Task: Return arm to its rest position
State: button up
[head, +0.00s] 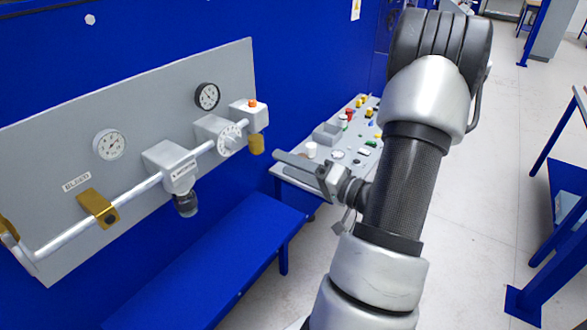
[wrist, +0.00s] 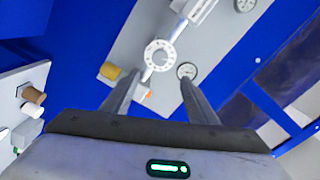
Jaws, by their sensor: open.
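My gripper (head: 298,160) is at the middle of the head view, raised in front of the blue wall and pointing left. Its fingers are apart and hold nothing. In the wrist view my gripper (wrist: 152,92) shows two grey fingers with a clear gap between them. Beyond the gap is the grey panel with a white marked dial (wrist: 160,55) and a gauge (wrist: 187,71). The same dial (head: 230,139) is on the pipe left of my gripper in the head view. The fingers look apart from the panel parts.
A grey panel (head: 60,150) with pipe, gauges and valves is on the blue wall at left. A blue bench (head: 205,265) stands below it. A control table (head: 360,155) with coloured buttons is behind my gripper. Floor at right (head: 480,200) is clear, with blue-framed furniture (head: 565,215) at the edge.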

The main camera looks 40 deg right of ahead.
jog(key=shift+s+d, duration=0.1)
jog(key=shift+s, duration=0.4)
jog(key=w+r+n+g+h, duration=0.3)
jog(key=w+n+h, duration=0.25)
jog(key=w, duration=0.45)
jog(key=s+a+r+n+g+h, duration=0.2)
jog(key=a+r+g+h, duration=0.15)
jog(key=a+r, duration=0.35)
jog(key=s+a+r+g+y, duration=0.1)
jog(key=s+a+g, duration=0.1)
jog(key=s+a, duration=0.6)
jog(key=s+a+r+n+g+y+p, duration=0.1)
jog(key=s+a+g, duration=0.2)
jog(key=s+a, duration=0.5)
jog(key=s, duration=0.7)
jog(key=shift+r+y, duration=0.25)
jog(key=shift+y, duration=0.15)
